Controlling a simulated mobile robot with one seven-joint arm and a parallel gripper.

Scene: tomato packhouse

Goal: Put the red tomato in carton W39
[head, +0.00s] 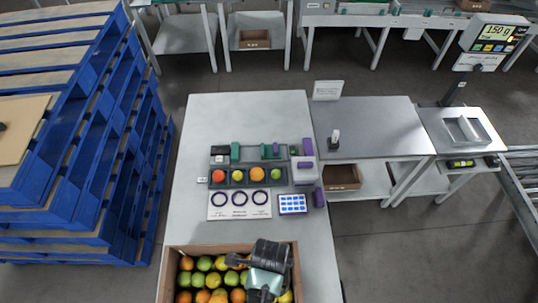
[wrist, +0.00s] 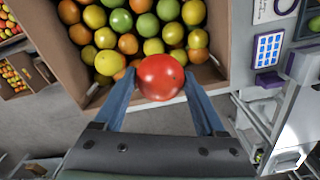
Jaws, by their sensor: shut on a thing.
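In the wrist view a red tomato (wrist: 161,77) sits between the two fingers of my gripper (wrist: 160,84), which is shut on it. It is held near the edge of a brown box (wrist: 207,73) full of green, yellow and orange tomatoes. In the head view my gripper (head: 266,284) is over the right part of that box (head: 168,272) and hides the held tomato. A brown carton (head: 343,186) stands on the shelf under the grey table. Another carton (head: 254,44) is on a far shelf. I cannot read W39 on either.
On the white table (head: 250,113) are a tray of sample tomatoes (head: 247,183), a card with three rings (head: 240,211) and a blue-and-white keypad (head: 292,204). A scale (head: 462,131) stands at right, with blue pallets (head: 112,130) at left. The table's far end is clear.

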